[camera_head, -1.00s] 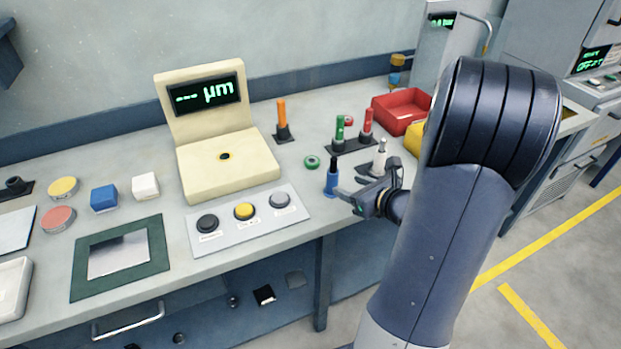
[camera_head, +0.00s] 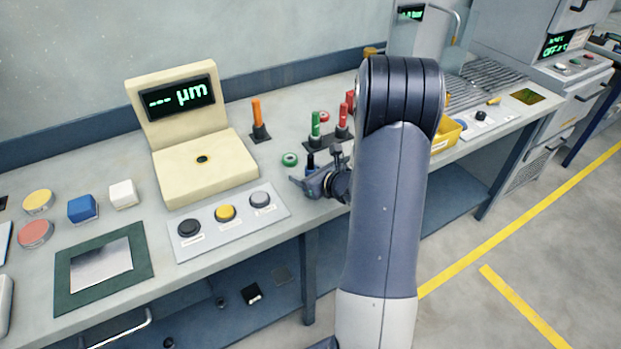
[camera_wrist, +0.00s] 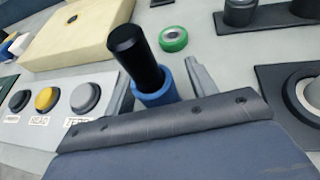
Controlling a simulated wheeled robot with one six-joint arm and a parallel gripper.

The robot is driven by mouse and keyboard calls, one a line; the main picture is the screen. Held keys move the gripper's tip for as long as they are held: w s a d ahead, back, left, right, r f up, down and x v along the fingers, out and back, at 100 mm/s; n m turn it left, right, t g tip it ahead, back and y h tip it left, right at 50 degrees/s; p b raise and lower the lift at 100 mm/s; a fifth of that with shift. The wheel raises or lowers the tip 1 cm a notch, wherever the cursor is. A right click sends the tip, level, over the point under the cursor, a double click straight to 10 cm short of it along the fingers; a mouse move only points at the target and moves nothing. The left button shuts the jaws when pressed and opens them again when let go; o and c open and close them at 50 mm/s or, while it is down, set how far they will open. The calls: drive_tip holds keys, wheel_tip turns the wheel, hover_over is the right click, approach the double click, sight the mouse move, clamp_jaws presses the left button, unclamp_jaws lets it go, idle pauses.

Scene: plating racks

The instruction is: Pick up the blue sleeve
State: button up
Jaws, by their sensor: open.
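The blue sleeve (camera_wrist: 154,94) shows in the wrist view as a blue ring or collar around the lower part of a black cylinder (camera_wrist: 137,52). In the head view my gripper and arm hide most of it; only its dark top (camera_head: 310,159) shows clearly. My gripper (camera_head: 314,168) is open, low over the bench near its front edge. In the wrist view the fingers of my gripper (camera_wrist: 160,84) stand on either side of the sleeve, with the sleeve between them. I cannot tell whether either finger touches it.
A rack with a green sleeve (camera_head: 316,124) and red sleeves stands behind my gripper. An orange sleeve (camera_head: 257,111) stands farther back. The button panel (camera_head: 190,252) and cream gauge (camera_head: 215,172) are to the left.

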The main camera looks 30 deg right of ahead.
drive_tip(key=shift+c, duration=0.4)
drive_tip(key=c, duration=1)
drive_tip(key=shift+o, duration=0.2)
